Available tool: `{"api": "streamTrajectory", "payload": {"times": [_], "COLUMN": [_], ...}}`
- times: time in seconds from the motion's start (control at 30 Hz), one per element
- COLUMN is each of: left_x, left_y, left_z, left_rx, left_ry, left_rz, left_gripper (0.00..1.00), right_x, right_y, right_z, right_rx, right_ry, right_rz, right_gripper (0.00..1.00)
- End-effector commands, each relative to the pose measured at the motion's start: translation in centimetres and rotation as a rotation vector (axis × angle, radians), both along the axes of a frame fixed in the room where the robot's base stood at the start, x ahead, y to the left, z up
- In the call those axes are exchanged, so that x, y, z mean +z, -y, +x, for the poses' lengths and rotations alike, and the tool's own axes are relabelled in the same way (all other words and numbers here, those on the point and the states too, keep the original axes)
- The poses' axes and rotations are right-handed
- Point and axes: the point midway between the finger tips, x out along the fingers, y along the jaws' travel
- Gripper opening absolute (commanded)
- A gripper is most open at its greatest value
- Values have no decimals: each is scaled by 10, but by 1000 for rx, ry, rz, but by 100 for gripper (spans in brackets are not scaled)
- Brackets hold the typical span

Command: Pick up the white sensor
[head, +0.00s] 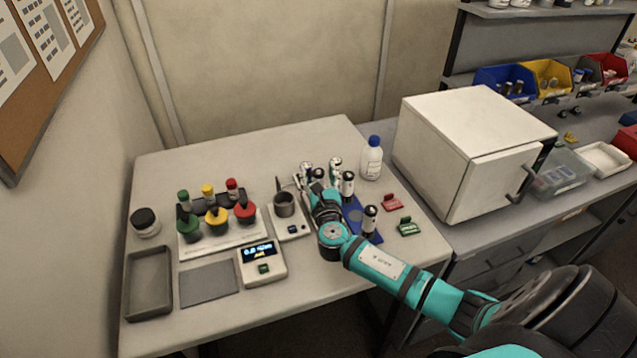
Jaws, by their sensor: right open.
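Several small cylinders with dark caps and pale bodies stand around a blue mat (354,214) on the table; one cylinder is at the mat's front (370,218), one behind it (348,184), and one at the back (336,168). I cannot tell for sure which is the white sensor. My right gripper (306,182) is open, left of the mat and close to the cylinders at its back left. Its fingers and wrist partly hide what is there, and I cannot tell whether they touch anything. My left gripper is not in view.
A rack with coloured caps (217,222), a display box (262,262), a grey tray (149,283), a bottle (371,158) and a white cabinet (465,140) surround the area.

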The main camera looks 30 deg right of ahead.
Motion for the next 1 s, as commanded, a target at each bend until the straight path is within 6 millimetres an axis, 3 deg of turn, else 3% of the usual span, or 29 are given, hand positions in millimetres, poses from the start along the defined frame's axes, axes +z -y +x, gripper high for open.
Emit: {"api": "streamTrajectory", "payload": {"times": [0.2, 0.63, 1.0], "left_x": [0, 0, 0], "left_y": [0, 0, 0], "left_z": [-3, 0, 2], "left_rx": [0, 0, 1], "left_ry": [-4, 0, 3], "left_rz": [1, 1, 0], "left_gripper": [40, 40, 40], "right_x": [0, 0, 0], "right_y": [0, 0, 0], "right_z": [1, 0, 0], "right_rx": [1, 1, 1], "right_ry": [0, 0, 0], "right_rz": [1, 1, 1], "right_gripper": [57, 1, 0]}}
